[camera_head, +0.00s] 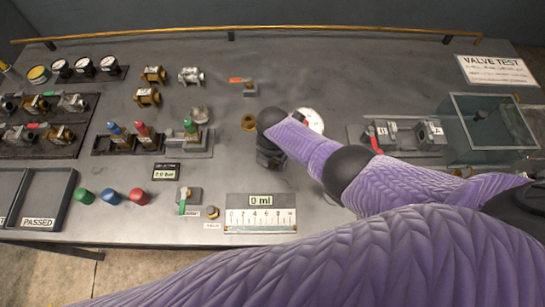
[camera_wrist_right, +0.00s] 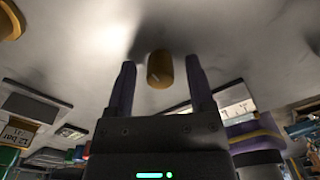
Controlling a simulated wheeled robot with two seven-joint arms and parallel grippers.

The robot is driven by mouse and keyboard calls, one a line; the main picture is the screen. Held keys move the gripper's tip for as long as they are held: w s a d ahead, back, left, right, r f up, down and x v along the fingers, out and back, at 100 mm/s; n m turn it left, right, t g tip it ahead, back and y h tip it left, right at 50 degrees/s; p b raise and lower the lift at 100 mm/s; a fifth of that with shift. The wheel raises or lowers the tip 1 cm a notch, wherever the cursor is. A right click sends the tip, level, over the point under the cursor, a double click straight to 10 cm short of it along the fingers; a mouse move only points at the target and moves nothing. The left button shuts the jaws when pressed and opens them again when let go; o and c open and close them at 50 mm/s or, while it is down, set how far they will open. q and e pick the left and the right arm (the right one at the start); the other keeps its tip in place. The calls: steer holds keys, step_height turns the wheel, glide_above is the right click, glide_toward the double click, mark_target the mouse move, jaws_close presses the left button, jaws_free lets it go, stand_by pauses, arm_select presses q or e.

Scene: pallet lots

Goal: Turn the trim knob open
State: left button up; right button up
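A small brass knob (camera_head: 212,212) stands at the front of the bench, left of the 0 ml scale; its label is too small to read, so I cannot confirm it is the trim knob. My right gripper (camera_head: 269,160) is over the bench behind the scale, partly hidden by its own wrist. In the right wrist view its two fingers (camera_wrist_right: 160,78) are apart, with a brass cylinder (camera_wrist_right: 160,69) showing in the gap. Gaps show on both sides of the cylinder. I cannot tell which brass piece in the head view it is. My left gripper is not in view.
The 0 ml scale (camera_head: 260,227) and a green-handled valve (camera_head: 184,205) flank the brass knob. A brass ring (camera_head: 248,122) lies beside my right wrist. A valve rack (camera_head: 180,150) stands to the left, a clear tank (camera_head: 490,125) to the right. The back middle is mostly clear.

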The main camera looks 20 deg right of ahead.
step_height(320, 180, up, 9)
steer(key=p, duration=0.6)
steer(key=shift+r, duration=0.5)
